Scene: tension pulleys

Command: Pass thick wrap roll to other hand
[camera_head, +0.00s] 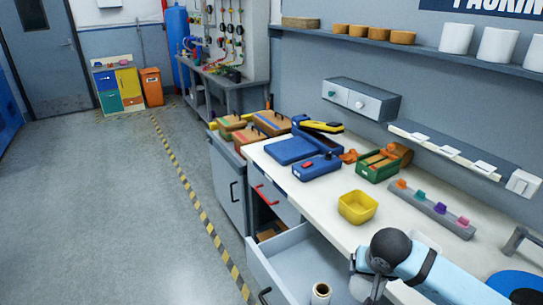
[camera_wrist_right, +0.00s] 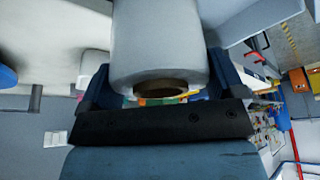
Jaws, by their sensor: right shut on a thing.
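A thick white wrap roll (camera_wrist_right: 156,45) with a brown core fills the upper middle of the right wrist view. My right gripper (camera_wrist_right: 158,82) is shut on it, with a blue finger on each side; the roll's far end is cut off by the frame. In the head view my right gripper (camera_head: 368,288) is at the bottom edge, only partly seen, beside the open drawer. A white roll (camera_head: 321,293) with a dark core shows upright over the drawer; I cannot tell whether it is the held one. My left gripper is in neither view.
The open drawer (camera_head: 283,250) juts out below the worktop. On the worktop (camera_head: 345,232) are a yellow bin (camera_head: 357,207), a green box (camera_head: 378,166), blue cases (camera_head: 316,167) and a grey peg bar (camera_head: 430,208). White rolls (camera_head: 497,46) stand on the wall shelf. The floor at left is clear.

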